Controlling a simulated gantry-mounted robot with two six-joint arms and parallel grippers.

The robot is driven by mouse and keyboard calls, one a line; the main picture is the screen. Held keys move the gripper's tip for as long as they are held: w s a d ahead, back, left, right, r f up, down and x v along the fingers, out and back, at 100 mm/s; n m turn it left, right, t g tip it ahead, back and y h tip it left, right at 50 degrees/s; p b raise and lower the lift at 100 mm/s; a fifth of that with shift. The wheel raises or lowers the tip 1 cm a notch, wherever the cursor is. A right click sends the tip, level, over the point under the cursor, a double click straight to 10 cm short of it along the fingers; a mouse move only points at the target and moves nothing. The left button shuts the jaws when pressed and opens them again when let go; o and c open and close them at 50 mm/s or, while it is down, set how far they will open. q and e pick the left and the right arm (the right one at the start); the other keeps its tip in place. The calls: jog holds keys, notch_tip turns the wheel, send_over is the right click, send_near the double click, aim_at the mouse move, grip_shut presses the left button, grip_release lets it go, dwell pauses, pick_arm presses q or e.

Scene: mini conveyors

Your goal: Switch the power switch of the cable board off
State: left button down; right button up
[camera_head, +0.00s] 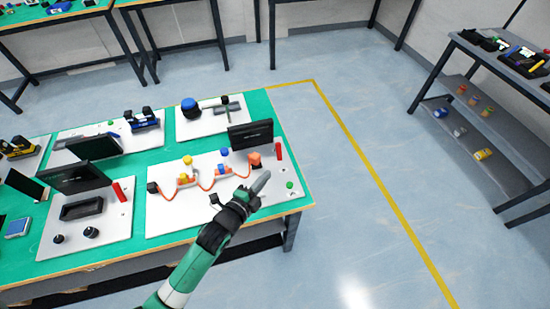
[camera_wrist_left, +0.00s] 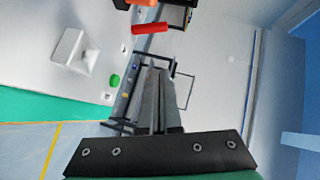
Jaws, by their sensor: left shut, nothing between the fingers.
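The cable board (camera_head: 160,222) is a white plate at the near right end of the green table. It carries an orange cable (camera_head: 207,187), coloured blocks, a dark screen (camera_head: 250,134), a red upright piece (camera_head: 279,151) and a green button (camera_head: 290,184). I cannot tell which part is the power switch. My left gripper (camera_head: 265,176) is shut and empty above the board's right part, left of the green button. In the left wrist view, the gripper (camera_wrist_left: 155,75) is shut, with the green button (camera_wrist_left: 114,80) to its left and the red piece (camera_wrist_left: 150,28) beyond. My right gripper is not in view.
Other boards with screens and devices fill the table to the left and back. The table's right edge (camera_head: 294,150) is close to the gripper. Open floor lies to the right, with a yellow line (camera_head: 365,163) and a shelf table (camera_head: 480,60) beyond.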

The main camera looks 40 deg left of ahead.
pick_arm(q)
jog(key=b, duration=0.4)
send_near(278, 149)
jog(key=w+d, duration=0.1)
jog(key=w, duration=0.2)
jog(key=w+d, duration=0.1)
jog(key=shift+w+d+f, duration=0.1)
jog(key=shift+w+d, duration=0.1)
jog(key=shift+d, duration=0.15)
jog(key=w+a+b, duration=0.1)
jog(key=w+a+f, duration=0.1)
jog(key=a, duration=0.1)
jog(key=shift+b, duration=0.35)
jog(key=shift+w+a, duration=0.15)
jog(key=shift+a, duration=0.1)
jog(key=shift+w+a, duration=0.25)
jog(key=shift+a, duration=0.25)
jog(key=shift+a+f+n+g+h, duration=0.25)
jog(key=shift+f+n+g+h, duration=0.05)
jog(key=shift+f, duration=0.05)
jog(key=shift+d, duration=0.1)
